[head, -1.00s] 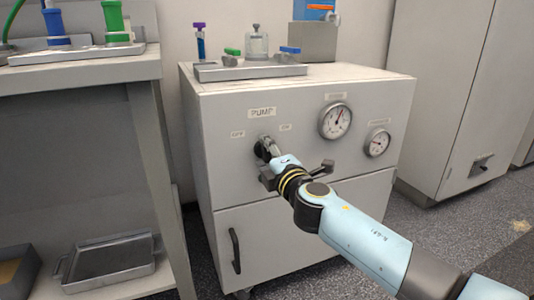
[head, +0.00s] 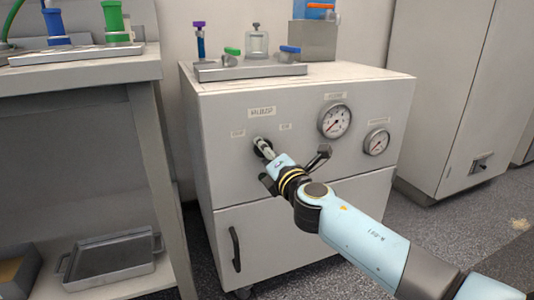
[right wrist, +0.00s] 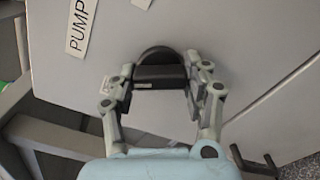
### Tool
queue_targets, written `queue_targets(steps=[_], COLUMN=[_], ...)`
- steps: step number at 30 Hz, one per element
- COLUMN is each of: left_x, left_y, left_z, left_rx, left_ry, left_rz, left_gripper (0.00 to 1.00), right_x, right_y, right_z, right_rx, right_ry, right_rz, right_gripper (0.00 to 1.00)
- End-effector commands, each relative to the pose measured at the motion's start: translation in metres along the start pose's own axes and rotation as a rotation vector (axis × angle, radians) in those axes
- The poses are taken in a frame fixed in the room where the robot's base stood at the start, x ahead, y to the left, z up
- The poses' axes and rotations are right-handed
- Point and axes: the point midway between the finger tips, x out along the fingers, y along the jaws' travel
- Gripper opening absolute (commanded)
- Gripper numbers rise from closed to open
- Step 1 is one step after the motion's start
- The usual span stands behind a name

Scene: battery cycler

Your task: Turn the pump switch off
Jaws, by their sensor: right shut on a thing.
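The pump switch is a black knob on the front of the white cabinet (head: 300,185), below the PUMP label (head: 262,113). In the right wrist view the knob (right wrist: 160,74) sits between the two fingers of my right gripper (right wrist: 160,88), which is shut on it. In the head view my right gripper (head: 264,151) reaches the panel from the lower right and hides most of the knob. Small labels are left (head: 238,134) and right (head: 285,127) of the knob; their text is blurred now. My left gripper is not in view.
Two round gauges, a larger (head: 335,121) and a smaller (head: 376,142), are right of the knob. A black door handle (head: 235,250) is below. A bench (head: 80,69) with a lower-shelf metal tray (head: 110,258) stands left. A tall cabinet (head: 440,90) stands right.

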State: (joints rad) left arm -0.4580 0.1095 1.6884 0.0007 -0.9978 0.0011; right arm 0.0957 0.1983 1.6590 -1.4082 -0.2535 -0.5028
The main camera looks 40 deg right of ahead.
Motion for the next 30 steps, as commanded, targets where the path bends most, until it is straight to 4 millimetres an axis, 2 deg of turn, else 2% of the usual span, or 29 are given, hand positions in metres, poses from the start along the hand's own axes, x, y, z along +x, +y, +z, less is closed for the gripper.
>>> queue_targets(steps=[6,7,12,20,23,26,30], left_x=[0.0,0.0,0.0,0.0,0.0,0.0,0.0], left_y=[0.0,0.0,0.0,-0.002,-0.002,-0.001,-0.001], left_z=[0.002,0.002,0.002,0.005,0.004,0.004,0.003], left_rx=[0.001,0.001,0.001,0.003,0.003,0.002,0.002], left_ry=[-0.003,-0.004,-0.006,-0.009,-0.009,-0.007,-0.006], left_rz=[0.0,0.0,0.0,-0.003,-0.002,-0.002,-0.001], left_gripper=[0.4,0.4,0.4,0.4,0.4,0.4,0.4], right_x=[-0.001,-0.001,-0.001,-0.001,-0.006,-0.021,-0.052], right_y=[-0.002,-0.002,-0.001,-0.001,-0.002,-0.002,-0.002], right_z=[-0.001,-0.001,-0.001,0.0,-0.001,-0.001,-0.001], right_rx=[-0.003,-0.003,-0.002,-0.001,-0.001,-0.001,-0.002], right_ry=[0.003,0.003,0.002,0.001,0.002,0.003,0.004], right_rz=[-0.003,-0.003,-0.002,-0.001,-0.002,-0.003,-0.003], right_gripper=[0.17,0.5,0.72,0.73,0.73,0.73,0.73])
